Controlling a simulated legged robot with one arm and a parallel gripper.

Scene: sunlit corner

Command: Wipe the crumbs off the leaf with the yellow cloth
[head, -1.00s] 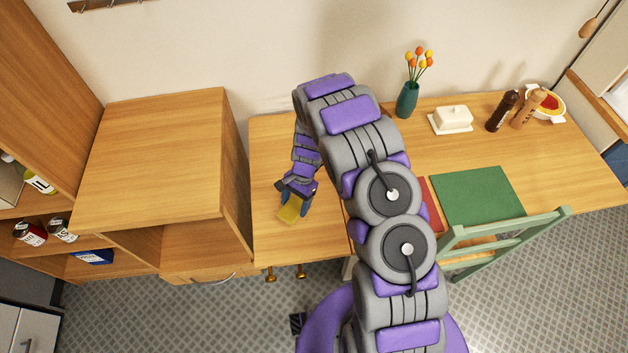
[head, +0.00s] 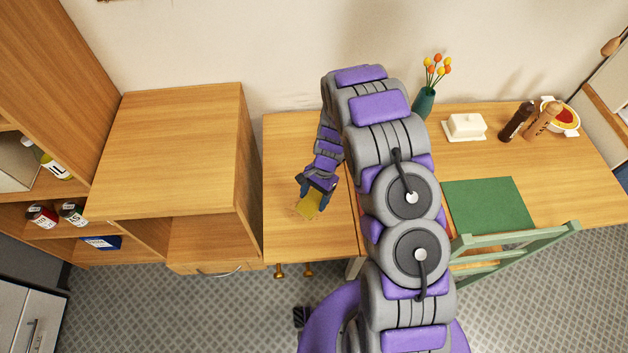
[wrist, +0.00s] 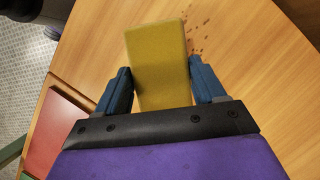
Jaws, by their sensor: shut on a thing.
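The yellow cloth (head: 309,207) is a small flat block between my fingers. In the wrist view the yellow cloth (wrist: 159,62) reaches forward past both fingertips. My gripper (head: 316,189) is shut on it, low over the leaf (head: 285,165), the wooden table section at the left. Whether the cloth touches the leaf is hard to tell. Reddish-brown crumbs (wrist: 201,38) lie on the leaf just right of the cloth's far end in the wrist view. In the head view a few crumbs show faintly around the cloth.
A wooden cabinet (head: 170,150) stands close left of the leaf. To the right, behind my arm, the main table holds a green mat (head: 488,203), a butter dish (head: 465,127), a teal vase (head: 424,103) and two mills. A green chair (head: 515,245) stands at its front edge.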

